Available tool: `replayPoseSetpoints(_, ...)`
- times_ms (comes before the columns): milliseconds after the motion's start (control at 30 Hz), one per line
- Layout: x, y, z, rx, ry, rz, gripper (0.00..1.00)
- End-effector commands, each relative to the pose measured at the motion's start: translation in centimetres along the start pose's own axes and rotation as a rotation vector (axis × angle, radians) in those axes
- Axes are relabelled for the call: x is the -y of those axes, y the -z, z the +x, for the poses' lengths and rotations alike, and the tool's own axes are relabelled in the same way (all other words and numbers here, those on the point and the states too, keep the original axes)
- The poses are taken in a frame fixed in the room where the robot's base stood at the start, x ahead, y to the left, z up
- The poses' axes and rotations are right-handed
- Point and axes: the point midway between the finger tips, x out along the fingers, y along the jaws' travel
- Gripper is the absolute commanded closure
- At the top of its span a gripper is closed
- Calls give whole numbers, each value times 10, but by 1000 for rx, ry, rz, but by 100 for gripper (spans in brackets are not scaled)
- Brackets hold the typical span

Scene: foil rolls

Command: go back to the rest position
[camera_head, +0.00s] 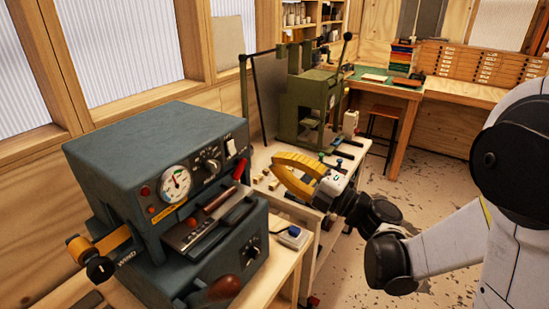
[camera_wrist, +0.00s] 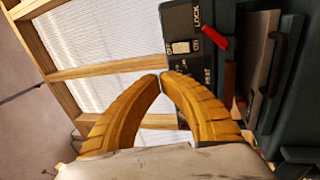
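My gripper (camera_head: 277,162) has two yellow ribbed fingers. In the head view it hangs in the air right of the blue-grey machine (camera_head: 150,140), with its fingertips pointing left. In the wrist view the fingertips (camera_wrist: 162,76) meet, with nothing seen between them. The wrist view also shows the machine's dark front (camera_wrist: 185,18), with a red lever (camera_wrist: 214,37), beyond the right finger. A gold roll (camera_head: 112,240) with a black knob sits at the machine's left side.
A green press (camera_head: 305,105) stands behind my gripper on a bench with small blocks. A small box with a blue button (camera_head: 293,237) lies right of the machine. Windows (camera_head: 125,45) line the left wall. Open floor (camera_head: 425,190) lies to the right.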

Motion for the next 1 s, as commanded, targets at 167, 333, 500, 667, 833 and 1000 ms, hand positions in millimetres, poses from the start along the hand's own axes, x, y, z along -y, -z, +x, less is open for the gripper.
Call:
replayPoseSetpoints(167, -38, -27, 0, 169, -72, 76, 100)
replayPoseSetpoints(333, -90, -86, -40, 584, -203, 339, 100)
replayPoseSetpoints(500, -69, -102, -120, 1012, -236, 731, 100)
replayPoseSetpoints(667, 3, -46, -195, 1347, -128, 1147, 100)
replayPoseSetpoints(833, 59, 35, -236, 1538, 45, 1447, 100)
replayPoseSetpoints(1000, 79, 79, -251, 1608, 148, 1576, 100)
